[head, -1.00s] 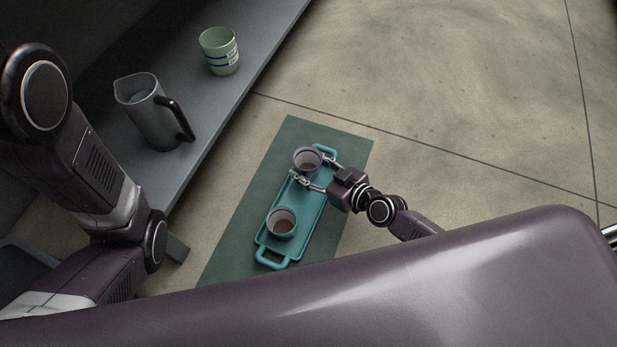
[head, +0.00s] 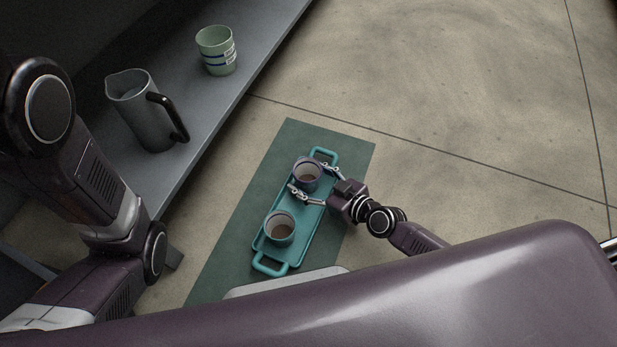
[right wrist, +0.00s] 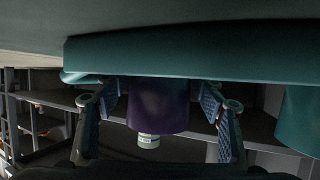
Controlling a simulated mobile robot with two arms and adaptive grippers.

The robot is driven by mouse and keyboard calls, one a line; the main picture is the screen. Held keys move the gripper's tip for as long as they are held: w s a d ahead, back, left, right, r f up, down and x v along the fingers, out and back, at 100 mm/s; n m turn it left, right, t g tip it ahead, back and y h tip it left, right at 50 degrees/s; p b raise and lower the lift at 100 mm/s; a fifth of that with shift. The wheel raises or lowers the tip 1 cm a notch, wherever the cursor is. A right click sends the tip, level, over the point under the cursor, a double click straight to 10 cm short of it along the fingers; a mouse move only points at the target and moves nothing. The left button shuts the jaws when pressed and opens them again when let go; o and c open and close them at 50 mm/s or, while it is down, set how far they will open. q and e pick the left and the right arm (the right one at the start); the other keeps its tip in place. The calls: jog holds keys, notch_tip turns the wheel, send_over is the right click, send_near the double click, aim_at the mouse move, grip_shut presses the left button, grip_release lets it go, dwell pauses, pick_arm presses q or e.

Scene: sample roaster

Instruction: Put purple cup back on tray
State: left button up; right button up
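The purple cup (head: 308,182) stands upright on the far half of the teal tray (head: 302,232), with dark contents inside. In the right wrist view, which is upside down, the purple cup (right wrist: 160,106) meets the tray (right wrist: 190,62). My right gripper (head: 305,177) is around the purple cup, one finger on each side. In the right wrist view its fingers (right wrist: 161,100) are open, with a narrow gap beside the cup on both sides. A teal cup (head: 279,238) stands on the near half of the tray. My left arm shows at the left; its gripper is out of view.
The tray lies on a dark green mat (head: 228,240) on the floor. A grey shelf (head: 195,150) to the left bears a grey jug (head: 145,115) with a black handle and a pale green cup (head: 216,55). The floor (head: 450,90) beyond and right of the mat is clear.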

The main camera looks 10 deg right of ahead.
jog(key=shift+r, duration=0.25)
jog(key=p+v, duration=0.3)
jog(key=v, duration=0.9)
jog(key=shift+p, duration=0.4)
